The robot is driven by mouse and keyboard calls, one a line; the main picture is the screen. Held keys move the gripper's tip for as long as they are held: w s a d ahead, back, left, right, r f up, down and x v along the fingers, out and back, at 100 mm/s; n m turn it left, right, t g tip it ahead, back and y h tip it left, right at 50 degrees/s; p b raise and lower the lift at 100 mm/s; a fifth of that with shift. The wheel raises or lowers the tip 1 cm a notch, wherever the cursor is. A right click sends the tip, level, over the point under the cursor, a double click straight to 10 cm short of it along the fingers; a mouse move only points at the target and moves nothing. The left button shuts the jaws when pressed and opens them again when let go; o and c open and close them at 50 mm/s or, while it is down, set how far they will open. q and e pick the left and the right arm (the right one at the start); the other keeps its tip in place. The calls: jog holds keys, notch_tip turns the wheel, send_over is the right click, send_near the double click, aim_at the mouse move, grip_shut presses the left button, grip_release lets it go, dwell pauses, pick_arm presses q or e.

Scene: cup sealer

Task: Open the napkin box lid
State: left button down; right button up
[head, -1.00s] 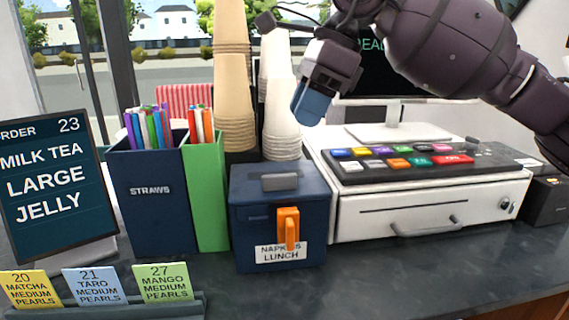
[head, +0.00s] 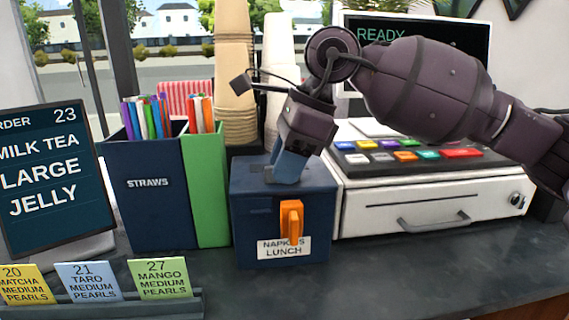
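The napkin box (head: 257,222) is a dark blue box on the counter with an orange latch (head: 291,221) and a label reading napkins and lunch on its front. Its lid (head: 313,177) lies flat and closed on top. My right gripper (head: 284,181) points down at the lid, with its blue fingers at the spot of the grey lid handle, which they mostly hide. I cannot tell whether the fingers are closed on the handle. My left gripper is not in view.
The straw holder (head: 152,215) and a green holder (head: 206,190) stand just left of the box. Stacked cups (head: 235,80) stand behind it. A cash register (head: 430,205) is close on the right. An order sign (head: 55,180) and card rack (head: 180,305) are at left. Counter in front is clear.

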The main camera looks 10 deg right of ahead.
grip_shut()
dwell(0.3)
